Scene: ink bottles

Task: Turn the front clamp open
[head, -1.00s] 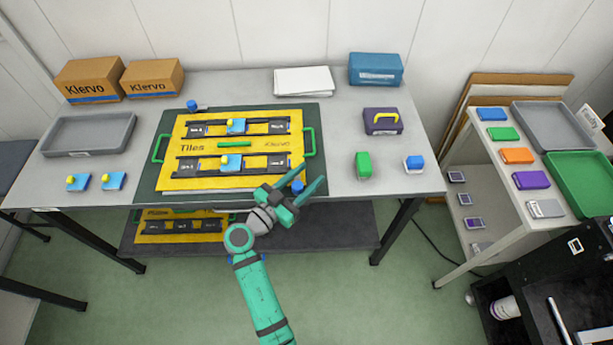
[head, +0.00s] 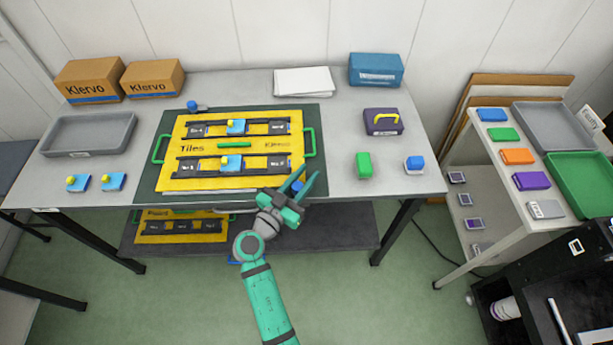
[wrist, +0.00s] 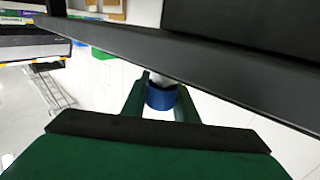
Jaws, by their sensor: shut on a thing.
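The front clamp shows as a small blue knob (head: 298,186) at the front right edge of the yellow tile board (head: 168,184). My gripper (head: 307,179) reaches up from the table's front edge to this knob. In the wrist view the blue knob (wrist: 160,97) sits between my two green fingers (wrist: 160,105), which are shut on it. My fingers partly cover the clamp in the head view, and its arm cannot be made out clearly. Another blue-knobbed clamp (head: 193,105) is at the board's back left edge.
The board lies on a dark green mat (head: 318,125) with green handles at its sides. A green block (head: 364,165) and a blue-topped bottle (head: 414,164) stand to the right. A grey tray (head: 90,150) is at the left. A dark bar crosses the wrist view closely.

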